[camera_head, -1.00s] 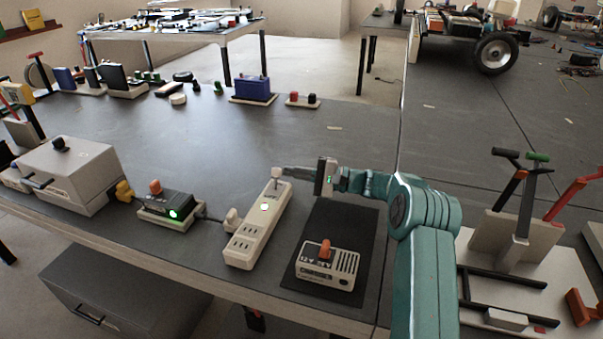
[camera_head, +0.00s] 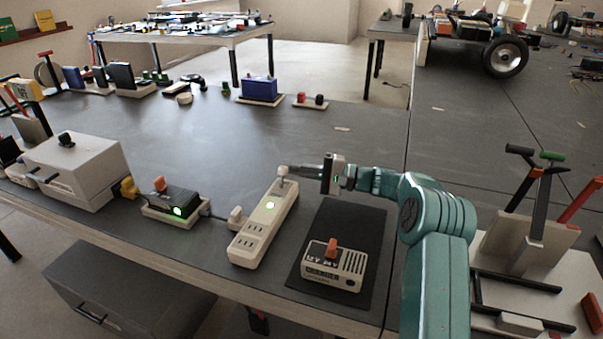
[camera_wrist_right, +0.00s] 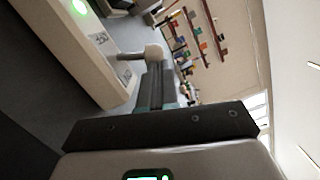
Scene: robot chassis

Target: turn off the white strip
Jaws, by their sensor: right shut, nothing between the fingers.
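My right gripper (camera_head: 292,169) comes in from the right. Its fingers (camera_wrist_right: 155,85) are shut and empty, with their tips close beside the pale piece; I cannot tell whether they touch it. My left gripper is out of view.
A black box with a green light (camera_head: 175,204) is further left, beside a grey case (camera_head: 75,172). A beige device with an orange switch (camera_head: 335,265) lies on a black mat (camera_head: 369,235) at right.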

